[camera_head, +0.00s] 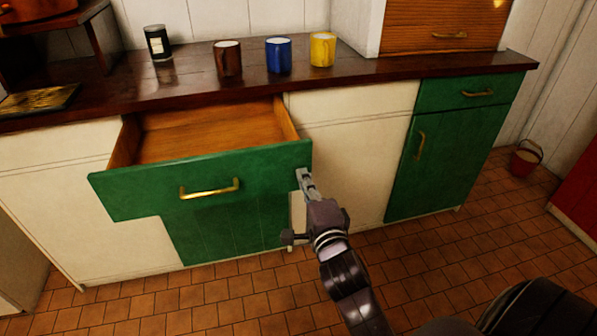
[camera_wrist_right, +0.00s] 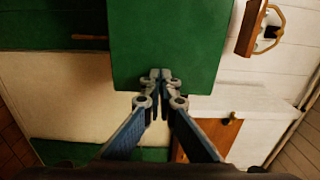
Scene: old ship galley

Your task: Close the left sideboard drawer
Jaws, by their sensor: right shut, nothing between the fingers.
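The left sideboard drawer (camera_head: 207,184) is pulled well open in the head view. It has a green front with a brass handle (camera_head: 209,190), and its wooden inside (camera_head: 205,132) looks empty. My right gripper (camera_head: 303,178) is shut and empty, with its fingertips at the right end of the drawer front. In the right wrist view the shut fingertips (camera_wrist_right: 160,77) overlap the lower edge of a green panel (camera_wrist_right: 165,40). I cannot tell whether they touch it. My left gripper is not in view.
A brown mug (camera_head: 228,60), a blue mug (camera_head: 278,56), a yellow mug (camera_head: 322,49) and a dark jar (camera_head: 158,43) stand on the countertop (camera_head: 190,75). A green cupboard (camera_head: 447,155) is shut at right. A red bucket (camera_head: 525,160) stands on the tiled floor.

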